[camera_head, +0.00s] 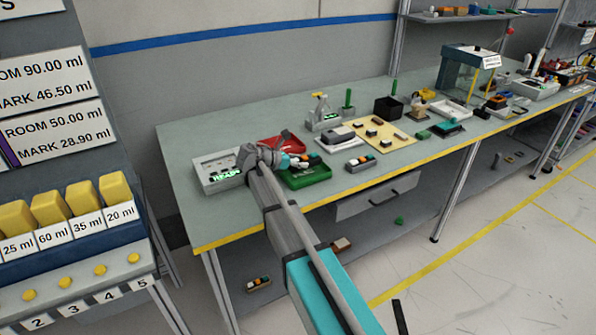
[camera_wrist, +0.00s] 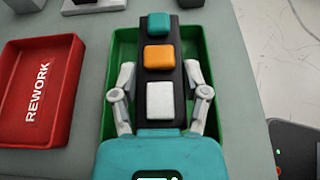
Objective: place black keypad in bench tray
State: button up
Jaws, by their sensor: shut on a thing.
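The black keypad (camera_wrist: 160,76) has a teal, an orange and a white button in a row. My gripper (camera_wrist: 160,92) is shut on it, one finger on each long side. In the wrist view the keypad lies lengthwise over the green tray (camera_wrist: 213,100), hiding most of its floor. I cannot tell whether the keypad touches the tray. In the head view my gripper (camera_head: 290,160) is at the green tray (camera_head: 310,181) near the bench's front edge, and my arm partly covers the scene.
A red tray marked REWORK (camera_wrist: 36,95) stands just left of the green tray. In the head view a grey device (camera_head: 218,172) stands left of my gripper, and another small button unit (camera_head: 360,163) lies to the right. Bare bench (camera_head: 190,145) shows at the far left.

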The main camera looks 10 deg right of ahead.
aim_at(299, 169)
jog(key=shift+w+f+b, duration=0.1)
jog(key=shift+f+b, duration=1.3)
jog(key=shift+f, duration=0.3)
jog(key=shift+f, duration=0.1)
jog(key=o, duration=1.2)
jog(key=shift+r, duration=0.2)
jog(key=p+v, duration=0.4)
jog(key=v, duration=0.6)
jog(key=shift+a+r, duration=0.1)
jog(key=shift+r, duration=0.1)
jog(key=shift+p+v, duration=0.3)
jog(key=shift+v, duration=0.5)
jog(key=shift+f, duration=0.1)
